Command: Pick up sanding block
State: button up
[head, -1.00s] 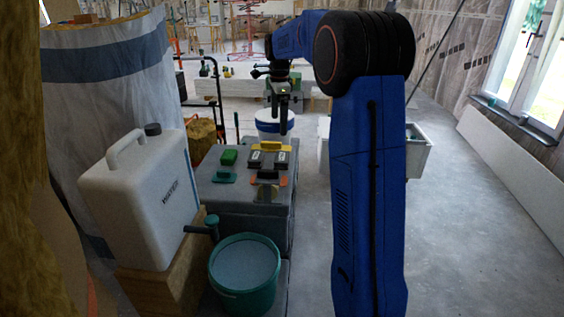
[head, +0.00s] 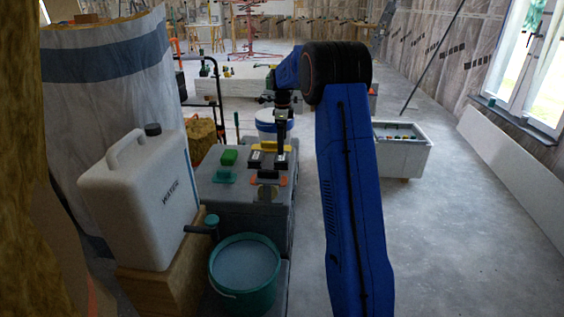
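Several small tools and blocks lie on the top of a grey case (head: 225,192). They include a green block (head: 229,157), a teal flat piece (head: 223,175), two dark blocks with pale labels, one left (head: 255,161) and one right (head: 281,163), and a yellow piece (head: 264,147) behind them. I cannot tell for sure which is the sanding block. My gripper (head: 281,148) points down over the back right of the case top, close to the right dark block and in front of part of the yellow piece. Its fingers are too small and dark to show whether they are open.
A white water canister (head: 140,205) and a teal bucket (head: 245,275) stand at the front left of the case. A white and blue bucket (head: 267,125) stands behind it. A pale bin (head: 403,155) stands right of my arm. The floor at right is clear.

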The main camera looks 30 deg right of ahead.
aim_at(282, 157)
notch_tip(282, 157, down, 9)
jog(key=shift+w+r, duration=0.1)
jog(key=shift+w, duration=0.05)
jog(key=c, duration=1)
